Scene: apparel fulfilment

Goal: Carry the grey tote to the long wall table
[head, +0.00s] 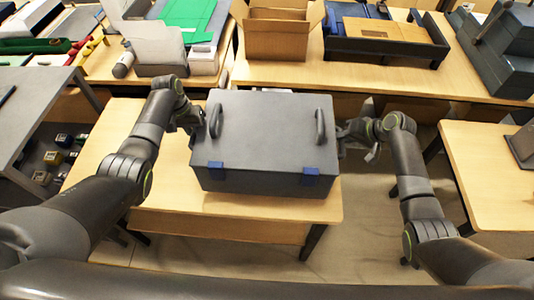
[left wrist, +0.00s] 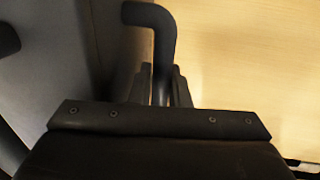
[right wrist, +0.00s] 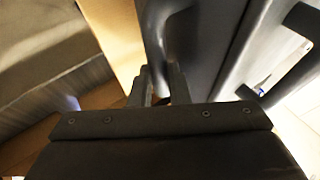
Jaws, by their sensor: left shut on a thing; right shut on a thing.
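The grey tote (head: 265,135) is a closed box with two dark handles on top and two blue clips on its front. It appears level, over a small wooden table; I cannot tell whether it touches the tabletop. My left gripper (head: 196,118) is at its left side, shut on a dark bent side handle (left wrist: 155,20) that shows in the left wrist view. My right gripper (head: 350,134) is at its right side. In the right wrist view its fingers (right wrist: 160,85) are shut on a grey handle (right wrist: 155,18) beside the tote wall (right wrist: 215,40). The tote's underside is hidden.
The small wooden table (head: 110,135) lies beneath the tote. Behind it, a long wooden table (head: 390,80) holds an open cardboard box (head: 276,38) and a dark tray (head: 352,50). Another wooden table (head: 490,165) stands at right. Bare floor (head: 360,235) shows between.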

